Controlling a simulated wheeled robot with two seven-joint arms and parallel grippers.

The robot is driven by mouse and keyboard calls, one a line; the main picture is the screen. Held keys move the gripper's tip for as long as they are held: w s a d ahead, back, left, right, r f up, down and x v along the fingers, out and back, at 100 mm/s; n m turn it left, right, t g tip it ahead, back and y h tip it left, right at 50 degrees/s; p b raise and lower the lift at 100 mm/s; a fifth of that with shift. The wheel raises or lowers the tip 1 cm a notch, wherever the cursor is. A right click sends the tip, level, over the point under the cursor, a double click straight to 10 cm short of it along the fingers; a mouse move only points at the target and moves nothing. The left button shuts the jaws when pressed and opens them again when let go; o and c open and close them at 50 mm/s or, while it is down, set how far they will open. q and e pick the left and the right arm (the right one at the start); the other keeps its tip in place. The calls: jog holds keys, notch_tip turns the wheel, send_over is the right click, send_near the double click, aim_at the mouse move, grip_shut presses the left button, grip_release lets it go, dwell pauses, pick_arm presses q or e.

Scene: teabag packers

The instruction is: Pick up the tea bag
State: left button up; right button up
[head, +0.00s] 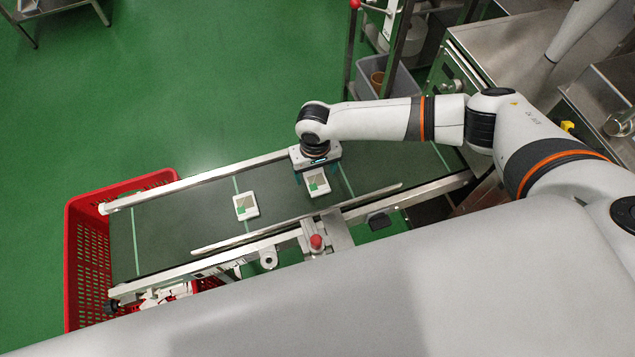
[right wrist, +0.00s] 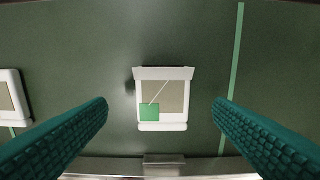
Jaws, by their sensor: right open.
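Two tea bags lie flat on the dark green conveyor belt (head: 165,231). Each is a white square with a grey-brown window and a green tag. One tea bag (head: 317,183) is under my right gripper (head: 314,172). In the right wrist view this tea bag (right wrist: 162,98) lies midway between the two teal fingers of the gripper (right wrist: 160,118), which are open and apart from it. The other tea bag (head: 245,206) is to the left on the belt, and its edge shows at the left of the right wrist view (right wrist: 13,98). My left gripper is not in view.
A red crate (head: 88,255) stands at the belt's left end. Metal rails (head: 200,179) run along the belt's sides, and a red knob (head: 316,241) sits on the near side. Steel machines (head: 510,45) stand at the upper right. The belt's left part is bare.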

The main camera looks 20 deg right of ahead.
aim_at(317, 181)
notch_tip(317, 181, down, 3)
jog(key=shift+d+f, duration=0.1)
jog(key=shift+f, duration=0.1)
jog(key=c, duration=1.1)
